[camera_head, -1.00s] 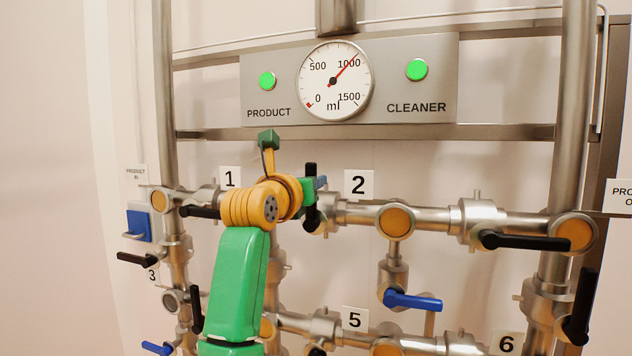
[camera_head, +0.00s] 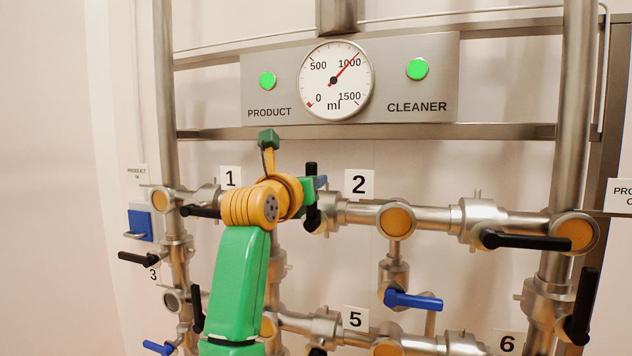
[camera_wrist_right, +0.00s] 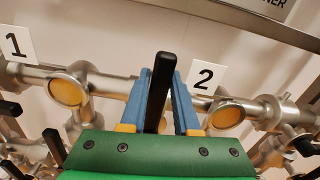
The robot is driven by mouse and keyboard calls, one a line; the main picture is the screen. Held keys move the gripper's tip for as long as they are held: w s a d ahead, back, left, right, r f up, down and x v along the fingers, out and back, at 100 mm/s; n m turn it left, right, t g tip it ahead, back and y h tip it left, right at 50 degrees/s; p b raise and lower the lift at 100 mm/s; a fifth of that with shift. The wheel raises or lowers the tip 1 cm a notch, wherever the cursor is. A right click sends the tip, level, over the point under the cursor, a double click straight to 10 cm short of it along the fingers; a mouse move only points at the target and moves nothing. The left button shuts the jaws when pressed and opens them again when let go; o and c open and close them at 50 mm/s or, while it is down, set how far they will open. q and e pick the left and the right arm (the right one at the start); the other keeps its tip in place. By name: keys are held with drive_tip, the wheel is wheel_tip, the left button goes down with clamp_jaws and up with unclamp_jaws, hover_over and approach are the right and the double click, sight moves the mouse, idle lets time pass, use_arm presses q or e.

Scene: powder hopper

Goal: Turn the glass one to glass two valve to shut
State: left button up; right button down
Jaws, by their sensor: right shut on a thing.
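The glass one to glass two valve has a black handle (camera_head: 312,190) that stands upright, across the horizontal pipe, between labels 1 and 2. The handle also shows in the right wrist view (camera_wrist_right: 159,95). My right gripper (camera_head: 320,183) is shut on it, with a blue finger on each side in the right wrist view (camera_wrist_right: 162,78). Sight glass one (camera_wrist_right: 66,90) and sight glass two (camera_wrist_right: 226,113) lie on either side of the handle. In the head view glass two (camera_head: 396,222) is clear, while my arm hides glass one. My left gripper is not in view.
Other black handles sit at left (camera_head: 200,211) and right (camera_head: 540,241) on the same pipe row. A blue handle (camera_head: 412,300) hangs below glass two. A gauge (camera_head: 335,81) reads near 1000 ml, between two green lamps. Lower pipes carry labels 5 and 6.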

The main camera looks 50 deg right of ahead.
drive_tip(key=shift+r, duration=0.1)
idle(0.4)
drive_tip(key=c, duration=1)
unclamp_jaws()
drive_tip(key=o, duration=0.3)
drive_tip(key=shift+w+a, duration=0.15)
drive_tip(key=shift+w, duration=0.15)
drive_tip(key=shift+w+f, duration=0.1)
drive_tip(key=shift+f, duration=0.1)
drive_tip(key=shift+a+f, duration=0.1)
drive_tip(key=b+v, duration=0.3)
drive_tip(key=v, duration=0.4)
drive_tip(key=shift+b, duration=0.4)
